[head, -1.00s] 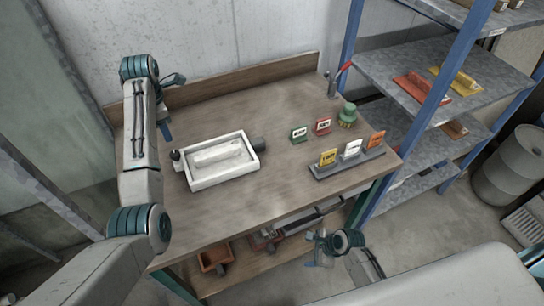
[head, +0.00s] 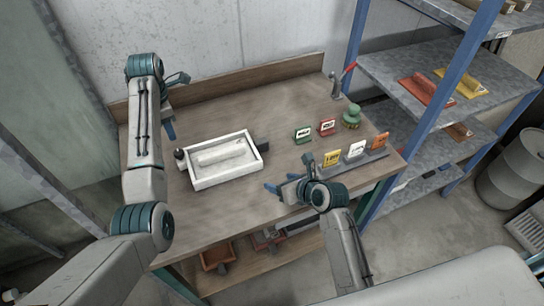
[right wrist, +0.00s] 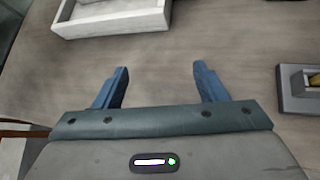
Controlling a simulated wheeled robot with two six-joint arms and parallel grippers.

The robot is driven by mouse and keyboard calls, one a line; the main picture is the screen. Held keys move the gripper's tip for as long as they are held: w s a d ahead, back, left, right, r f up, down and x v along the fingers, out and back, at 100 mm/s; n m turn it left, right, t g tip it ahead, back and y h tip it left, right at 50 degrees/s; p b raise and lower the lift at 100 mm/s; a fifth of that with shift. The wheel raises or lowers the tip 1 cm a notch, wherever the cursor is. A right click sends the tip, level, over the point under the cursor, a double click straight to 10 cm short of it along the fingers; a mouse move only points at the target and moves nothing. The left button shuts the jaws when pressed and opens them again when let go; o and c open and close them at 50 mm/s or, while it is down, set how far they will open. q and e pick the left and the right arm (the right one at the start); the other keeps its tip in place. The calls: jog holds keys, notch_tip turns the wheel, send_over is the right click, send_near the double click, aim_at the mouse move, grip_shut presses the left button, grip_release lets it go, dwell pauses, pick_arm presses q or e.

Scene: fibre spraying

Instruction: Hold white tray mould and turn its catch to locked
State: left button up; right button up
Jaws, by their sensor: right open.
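The white tray mould (head: 250,168) lies on the workbench, left of its middle, with a pale raised block inside. A dark round knob (head: 180,155) sits at its left end and a dark block (head: 262,144) at its right end. I cannot tell which is the catch or how it is set. The tray's near corner shows in the right wrist view (right wrist: 110,24). My right gripper (head: 279,182) is open and empty (right wrist: 160,70), above the bench to the right of the tray. My left gripper (head: 169,130) hangs left of the tray, apart from it; its jaw opening is unclear.
A grey rack (head: 375,160) with yellow, white and orange cards stands close to the right of my right gripper. Blue-posted shelves (head: 445,70) rise at the right. The bench front is clear.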

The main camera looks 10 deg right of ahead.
aim_at(261, 144)
jog(key=w+t+h, duration=0.1)
jog(key=w, duration=0.1)
jog(key=w+a+r+t+h, duration=0.1)
jog(key=w, duration=0.2)
jog(key=w+r+t, duration=0.1)
jog(key=w, duration=0.2)
jog(key=shift+a+m+t+h, duration=0.15)
jog(key=shift+m+t+h, duration=0.25)
jog(key=shift+w, duration=0.35)
jog(key=x, duration=1)
